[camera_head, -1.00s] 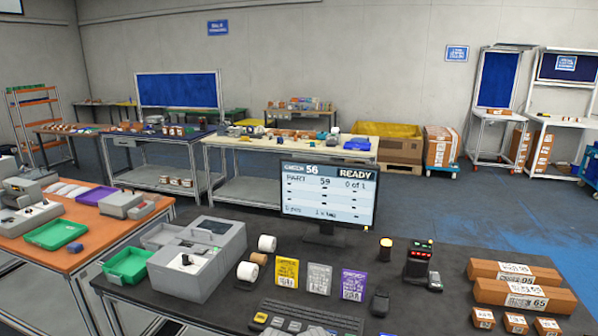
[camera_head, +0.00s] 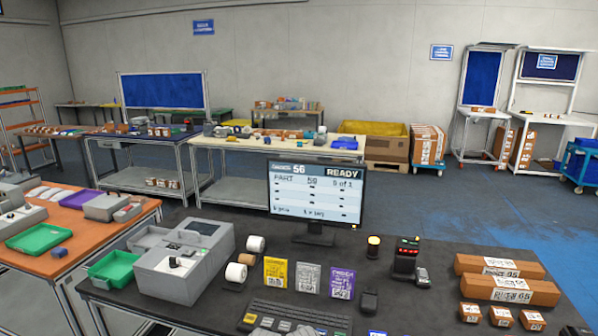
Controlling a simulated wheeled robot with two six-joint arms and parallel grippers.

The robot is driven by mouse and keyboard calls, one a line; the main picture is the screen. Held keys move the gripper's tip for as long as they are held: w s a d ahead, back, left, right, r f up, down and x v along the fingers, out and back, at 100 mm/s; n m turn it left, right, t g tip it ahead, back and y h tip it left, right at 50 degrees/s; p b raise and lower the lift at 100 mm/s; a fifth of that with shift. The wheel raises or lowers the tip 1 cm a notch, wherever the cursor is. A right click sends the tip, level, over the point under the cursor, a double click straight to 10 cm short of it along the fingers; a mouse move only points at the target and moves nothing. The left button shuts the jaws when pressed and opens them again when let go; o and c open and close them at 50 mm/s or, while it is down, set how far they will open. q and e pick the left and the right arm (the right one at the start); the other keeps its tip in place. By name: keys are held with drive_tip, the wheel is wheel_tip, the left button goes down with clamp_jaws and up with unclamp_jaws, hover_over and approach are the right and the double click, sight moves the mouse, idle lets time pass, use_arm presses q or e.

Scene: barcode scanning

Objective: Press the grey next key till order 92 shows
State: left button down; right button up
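The monitor (camera_head: 316,197) stands upright on the dark table and reads order 56, READY, with a part line 59 and 0 of 1. A dark keyboard (camera_head: 300,318) lies in front of it, cut by the bottom edge of the picture. It has a yellow key (camera_head: 250,318) at its left end and paler grey keys (camera_head: 267,321) beside that. I cannot read the key labels, so I cannot tell which is the next key.
Yellow, grey and purple cards (camera_head: 308,277) stand behind the keyboard. A grey machine (camera_head: 184,262) and a green tray (camera_head: 113,268) are at left.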

clamp_jaws()
idle(1.4)
